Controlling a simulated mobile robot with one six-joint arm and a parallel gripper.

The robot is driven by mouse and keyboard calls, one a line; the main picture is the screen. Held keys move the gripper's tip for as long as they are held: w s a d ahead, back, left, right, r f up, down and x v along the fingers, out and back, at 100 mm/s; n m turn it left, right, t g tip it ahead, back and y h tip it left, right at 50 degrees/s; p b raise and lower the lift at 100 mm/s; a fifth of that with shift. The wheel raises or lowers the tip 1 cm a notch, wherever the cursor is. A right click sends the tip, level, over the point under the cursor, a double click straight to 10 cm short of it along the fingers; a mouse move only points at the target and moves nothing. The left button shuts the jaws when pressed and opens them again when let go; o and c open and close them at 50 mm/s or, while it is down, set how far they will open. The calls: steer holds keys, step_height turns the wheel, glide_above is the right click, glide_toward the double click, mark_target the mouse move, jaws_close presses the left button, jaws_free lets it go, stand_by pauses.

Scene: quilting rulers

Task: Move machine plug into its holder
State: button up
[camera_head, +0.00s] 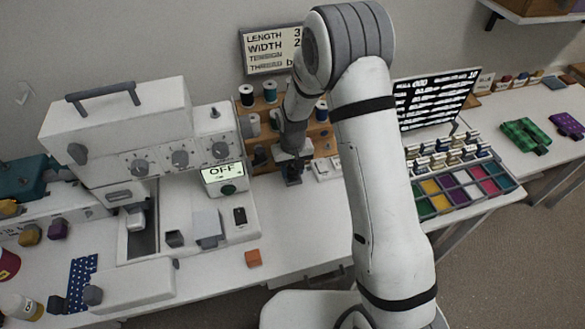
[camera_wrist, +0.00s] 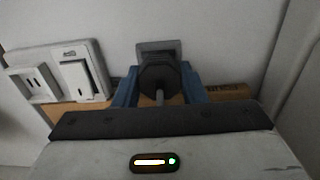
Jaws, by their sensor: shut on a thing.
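The machine plug (camera_wrist: 158,82) is a dark, many-sided piece with a grey stem towards me in the wrist view. My gripper (camera_wrist: 160,88) is shut on it, one blue finger on each side. Directly beyond the plug is a grey square piece (camera_wrist: 158,47); I cannot tell whether it is the holder, or whether the plug touches it. In the head view my gripper (camera_head: 291,172) points down between the sewing machine and the white outlet plate (camera_head: 327,168). That plate, with a socket and a switch, also shows in the wrist view (camera_wrist: 60,72). The plug is not clear in the head view.
The white sewing machine (camera_head: 120,135) stands left, its display (camera_head: 222,174) reading OFF. A wooden thread rack (camera_head: 262,110) is behind my gripper. A tray of coloured compartments (camera_head: 432,203) is at right. An orange block (camera_head: 253,258) lies near the front edge.

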mark_target(292, 166)
steer(key=shift+f, duration=0.3)
steer(key=o, duration=0.9)
steer(key=shift+r+b, duration=0.35)
steer(key=shift+r, duration=3.55)
steer(key=s+d+r+m+t, duration=0.1)
steer(key=s+d+r, duration=0.35)
steer(key=r, duration=0.25)
steer(key=s+d+r+m, duration=0.1)
steer(key=s+d+r, duration=0.35)
steer(key=r, duration=0.25)
steer(key=shift+m+t, duration=0.8)
steer(key=shift+t, duration=0.1)
steer(key=s+d+r, duration=0.2)
steer(key=s, duration=0.3)
steer(key=s+d+r, duration=0.2)
steer(key=s+d, duration=0.1)
steer(key=s, duration=0.1)
steer(key=s+d+r, duration=0.2)
steer(key=s, duration=0.3)
steer(key=shift+s+d, duration=0.35)
steer(key=shift+d, duration=0.05)
